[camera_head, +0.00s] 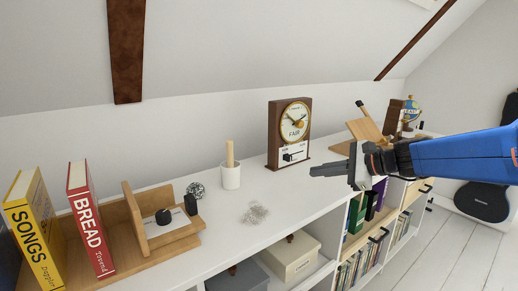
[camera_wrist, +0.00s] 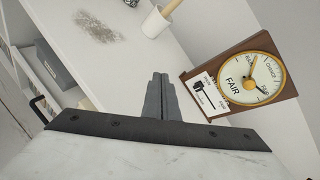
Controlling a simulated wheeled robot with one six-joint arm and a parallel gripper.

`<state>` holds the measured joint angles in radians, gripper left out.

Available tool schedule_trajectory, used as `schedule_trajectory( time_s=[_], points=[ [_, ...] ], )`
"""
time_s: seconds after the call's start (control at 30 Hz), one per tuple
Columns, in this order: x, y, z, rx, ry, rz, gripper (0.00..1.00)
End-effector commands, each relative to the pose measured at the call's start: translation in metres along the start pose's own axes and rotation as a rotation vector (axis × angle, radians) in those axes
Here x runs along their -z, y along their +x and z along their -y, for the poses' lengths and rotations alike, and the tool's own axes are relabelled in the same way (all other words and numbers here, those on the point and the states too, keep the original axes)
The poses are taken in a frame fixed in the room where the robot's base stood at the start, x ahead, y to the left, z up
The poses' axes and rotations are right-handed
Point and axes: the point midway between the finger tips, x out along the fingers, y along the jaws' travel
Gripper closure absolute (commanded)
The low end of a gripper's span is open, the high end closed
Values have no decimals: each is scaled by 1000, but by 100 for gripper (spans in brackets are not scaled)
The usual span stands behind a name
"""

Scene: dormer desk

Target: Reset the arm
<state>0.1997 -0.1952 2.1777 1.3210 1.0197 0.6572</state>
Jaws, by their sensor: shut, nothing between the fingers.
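My gripper (camera_head: 326,170) is at the end of my blue arm, which reaches in from the right in the head view. It hangs above the front part of the white shelf top, right of the barometer clock (camera_head: 289,134). In the wrist view my gripper (camera_wrist: 158,82) points up the picture with its two dark fingers together and nothing between them. The clock (camera_wrist: 240,82) stands to its right there, tilted in the picture, apart from the fingers.
The sloped ceiling hangs behind.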

Motion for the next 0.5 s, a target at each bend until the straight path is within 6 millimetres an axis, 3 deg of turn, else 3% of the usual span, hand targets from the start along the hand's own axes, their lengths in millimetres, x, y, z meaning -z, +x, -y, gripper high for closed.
schedule_trajectory(
  time_s=[0.03,0.2,0.5],
  points=[
    [-6,-6,-25,-45,-87,-29,100],
    [-7,-28,-101,-210,-391,-129,100],
    [19,-86,-213,-513,-929,-278,100]
  ],
)
